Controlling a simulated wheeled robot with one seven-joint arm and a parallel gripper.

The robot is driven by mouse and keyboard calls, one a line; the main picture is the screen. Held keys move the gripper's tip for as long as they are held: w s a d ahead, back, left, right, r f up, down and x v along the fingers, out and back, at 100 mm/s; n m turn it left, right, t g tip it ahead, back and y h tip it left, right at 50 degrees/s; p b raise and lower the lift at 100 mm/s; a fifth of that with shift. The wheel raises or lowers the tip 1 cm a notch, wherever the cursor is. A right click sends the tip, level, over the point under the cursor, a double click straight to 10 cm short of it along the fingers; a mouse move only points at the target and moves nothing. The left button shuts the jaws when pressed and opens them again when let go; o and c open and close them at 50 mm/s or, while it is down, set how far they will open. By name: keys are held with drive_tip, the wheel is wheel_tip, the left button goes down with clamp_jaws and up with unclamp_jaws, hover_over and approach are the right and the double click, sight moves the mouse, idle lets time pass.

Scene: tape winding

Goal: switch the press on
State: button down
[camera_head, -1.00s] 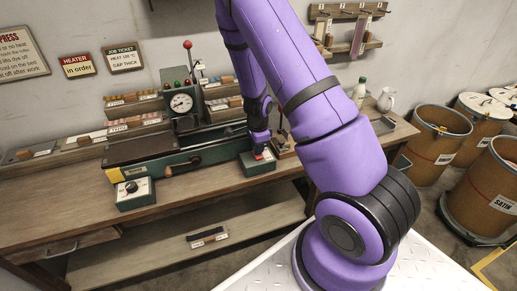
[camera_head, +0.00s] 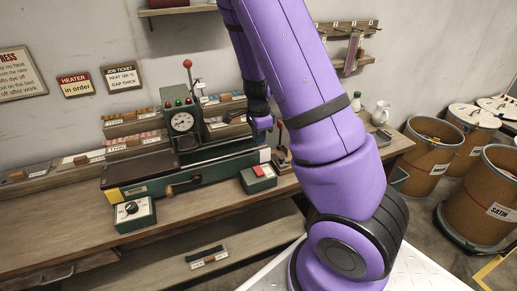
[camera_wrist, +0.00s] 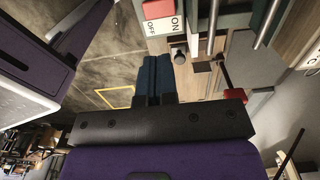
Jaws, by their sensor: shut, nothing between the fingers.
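The press (camera_head: 215,165) is a long dark green machine on the bench, with a round dial (camera_head: 182,121), small lamps and an upright red-knobbed lever (camera_head: 188,64). At its right front sits a green switch box (camera_head: 262,184) with a red rocker (camera_head: 258,171). In the wrist view the red rocker (camera_wrist: 156,9) shows beside a white plate (camera_wrist: 162,25) marked ON and OFF; which way it is tipped is hard to tell. My gripper (camera_head: 262,123) hangs above and behind the switch box, apart from it. Its blue fingers (camera_wrist: 154,75) are together and empty.
A knob box (camera_head: 134,212) stands at the bench's left front. A small red-topped lever (camera_head: 281,127) stands right of the switch box. Racks of samples line the bench's back. Drums (camera_head: 432,157) stand at the right. The bench front is mostly clear.

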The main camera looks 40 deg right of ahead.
sight(260, 172)
wheel_tip(260, 172, up, 2)
drive_tip(key=shift+r, duration=0.1)
idle(0.4)
drive_tip(key=shift+s+a, duration=0.3)
drive_tip(key=shift+s, duration=0.3)
drive_tip(key=shift+f, duration=0.2)
wheel_tip(260, 172, down, 14)
drive_tip(key=shift+s, duration=0.1)
idle(0.5)
